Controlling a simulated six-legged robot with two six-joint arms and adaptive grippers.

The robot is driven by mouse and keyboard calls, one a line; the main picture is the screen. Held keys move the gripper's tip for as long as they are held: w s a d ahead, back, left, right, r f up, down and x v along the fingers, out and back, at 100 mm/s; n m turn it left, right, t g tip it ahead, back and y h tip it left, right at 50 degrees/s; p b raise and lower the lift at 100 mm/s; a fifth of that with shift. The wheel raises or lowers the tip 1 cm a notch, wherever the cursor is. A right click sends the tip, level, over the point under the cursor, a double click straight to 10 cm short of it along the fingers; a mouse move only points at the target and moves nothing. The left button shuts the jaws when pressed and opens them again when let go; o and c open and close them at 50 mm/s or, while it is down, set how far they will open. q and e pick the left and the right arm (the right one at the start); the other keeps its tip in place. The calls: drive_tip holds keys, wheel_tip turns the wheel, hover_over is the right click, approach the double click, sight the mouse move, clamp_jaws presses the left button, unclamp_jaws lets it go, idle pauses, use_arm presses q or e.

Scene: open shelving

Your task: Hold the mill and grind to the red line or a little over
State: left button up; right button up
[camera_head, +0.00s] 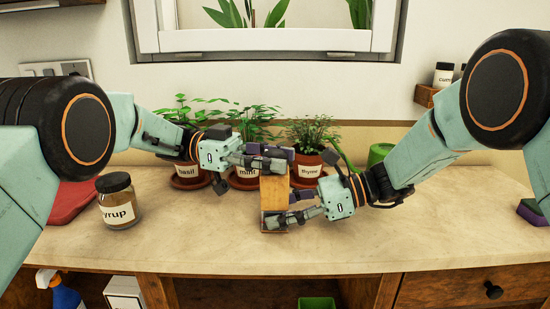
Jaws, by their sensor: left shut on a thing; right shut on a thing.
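The mill (274,190) is an upright, tan wooden box shape on the counter, with a darker part at its foot. My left gripper (270,162) is at its top, shut on the mill's upper end; its fingers hide the top, so I cannot tell which part they hold. My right gripper (295,209) is shut on the lower part of the mill from the right. No red line and no ground contents show in this view.
Pots labelled basil (188,171), mint (247,173) and thyme (308,171) stand close behind the grippers. A syrup jar (119,207) stands at the left by a red item (71,202). A purple and green sponge (532,212) lies far right. The front counter is clear.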

use_arm(q)
drive_tip(key=shift+m+g+y, duration=0.7)
drive_tip(key=shift+m+g, duration=0.3)
drive_tip(key=shift+g, duration=0.4)
drive_tip(key=o, duration=1.2)
drive_tip(key=shift+r+n+t+h, duration=0.1)
drive_tip(key=shift+n+t+h, duration=0.5)
drive_tip(key=shift+t, duration=0.4)
drive_tip(key=shift+n+t+h, duration=0.3)
drive_tip(key=shift+n+t, duration=0.6)
drive_tip(key=shift+t, duration=0.3)
